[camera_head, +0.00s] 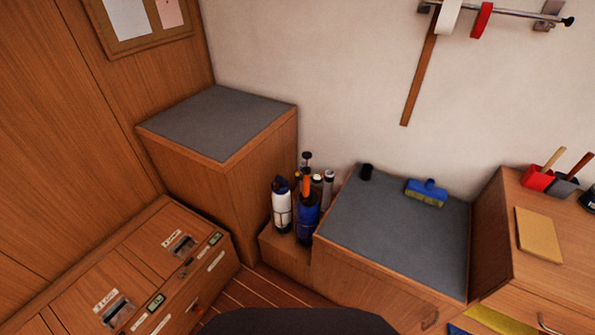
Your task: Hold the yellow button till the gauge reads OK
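I cannot make out a yellow button in the head view. A low wooden unit (135,268) at the lower left has two slotted fittings on top, a far one (181,244) and a near one (116,313). Beside them are small greenish displays, one far (215,239) and one near (156,303). Either could be a gauge, but their readings are too small to tell. A small orange part (197,309) shows on the unit's front, and its kind is unclear. Neither of my grippers is in view.
A tall grey-topped cabinet (215,120) stands behind the unit. Bottles, one white (281,208) and one blue (307,220), stand right of it. A grey-topped bench (395,230) holds a blue brush (427,191). A little floor (262,289) is clear.

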